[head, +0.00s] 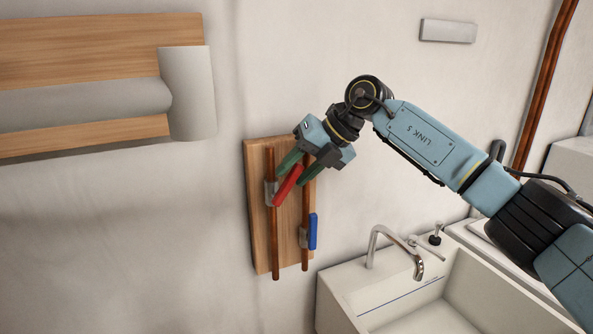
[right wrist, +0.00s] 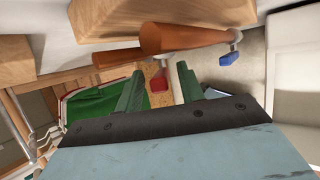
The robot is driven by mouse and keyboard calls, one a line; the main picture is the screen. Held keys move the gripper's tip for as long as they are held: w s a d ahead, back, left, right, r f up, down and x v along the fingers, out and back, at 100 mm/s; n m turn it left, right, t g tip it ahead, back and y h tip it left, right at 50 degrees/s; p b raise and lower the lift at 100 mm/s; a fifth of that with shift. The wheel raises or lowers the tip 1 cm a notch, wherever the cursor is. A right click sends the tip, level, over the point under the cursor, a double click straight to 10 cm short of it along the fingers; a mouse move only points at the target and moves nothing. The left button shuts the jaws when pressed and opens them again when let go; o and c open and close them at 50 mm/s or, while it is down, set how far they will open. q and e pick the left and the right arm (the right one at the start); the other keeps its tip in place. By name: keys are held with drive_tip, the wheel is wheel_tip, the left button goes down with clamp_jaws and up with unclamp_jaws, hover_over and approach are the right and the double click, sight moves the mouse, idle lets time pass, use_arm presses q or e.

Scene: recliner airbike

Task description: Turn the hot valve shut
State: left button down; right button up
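The red valve handle (head: 288,184) sits on the left of two copper pipes on a wooden board (head: 262,240) on the wall. It is tilted, its upper end leaning right. The blue valve handle (head: 313,231) is upright on the right pipe, lower down. My right gripper (head: 294,175) is open at the upper end of the red handle. In the right wrist view the red handle (right wrist: 158,83) shows between the two green fingers, with gaps on both sides. The blue handle (right wrist: 230,58) is off to the right there. My left gripper is not in view.
The left copper pipe (head: 274,235) and the right copper pipe (head: 305,255) run close together. A white sink (head: 345,300) with a curved tap (head: 374,245) stands at lower right. The wall around the board is clear.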

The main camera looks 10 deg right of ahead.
drive_tip(key=v, duration=1.3)
drive_tip(key=shift+b, duration=0.45)
drive_tip(key=shift+d+r, duration=0.1)
